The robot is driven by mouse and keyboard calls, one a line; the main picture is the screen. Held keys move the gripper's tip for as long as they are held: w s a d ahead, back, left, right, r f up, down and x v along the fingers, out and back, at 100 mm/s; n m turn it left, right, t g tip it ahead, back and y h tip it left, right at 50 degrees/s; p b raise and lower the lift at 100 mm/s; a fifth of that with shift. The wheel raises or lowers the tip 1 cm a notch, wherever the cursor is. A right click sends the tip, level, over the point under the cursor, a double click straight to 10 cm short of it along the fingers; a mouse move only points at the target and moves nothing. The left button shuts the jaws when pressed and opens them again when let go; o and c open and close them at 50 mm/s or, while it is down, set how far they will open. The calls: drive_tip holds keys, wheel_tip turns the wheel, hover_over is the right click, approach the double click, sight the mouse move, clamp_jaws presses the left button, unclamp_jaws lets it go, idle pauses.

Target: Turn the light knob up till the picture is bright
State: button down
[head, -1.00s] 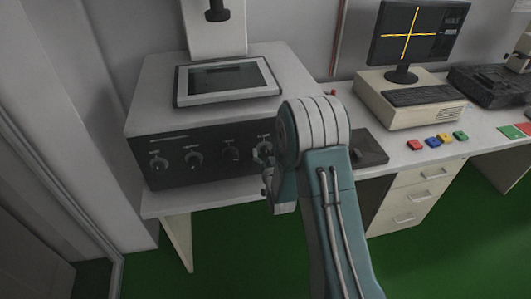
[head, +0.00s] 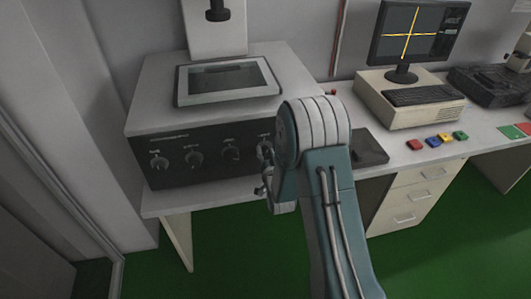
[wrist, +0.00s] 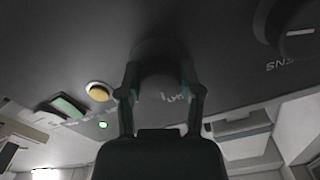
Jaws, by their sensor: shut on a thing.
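The instrument box (head: 215,118) has a dark front panel with a row of knobs. My gripper (wrist: 162,88) has one finger on each side of a dark round knob (wrist: 160,72) in the wrist view, shut on it. A label by this knob is partly hidden and looks like "LIGHT". In the head view my arm covers most of the gripper, at the panel's right end. The monitor (head: 413,32) at the back right shows a yellow cross on a dark grey picture.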

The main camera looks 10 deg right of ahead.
drive_tip(key=m, duration=1.4)
drive_tip(key=shift+m, duration=0.4)
drive_tip(key=m, duration=0.3)
drive_tip(key=shift+d+m, duration=0.1)
drive_tip(key=shift+m, duration=0.2)
drive_tip(key=m, duration=0.3)
drive_tip(key=shift+f+m, duration=0.1)
drive_tip(key=shift+m, duration=0.2)
drive_tip(key=m, duration=0.6)
drive_tip(key=shift+s+f, duration=0.1)
drive_tip(key=shift+f, duration=0.05)
drive_tip(key=shift+m, duration=0.3)
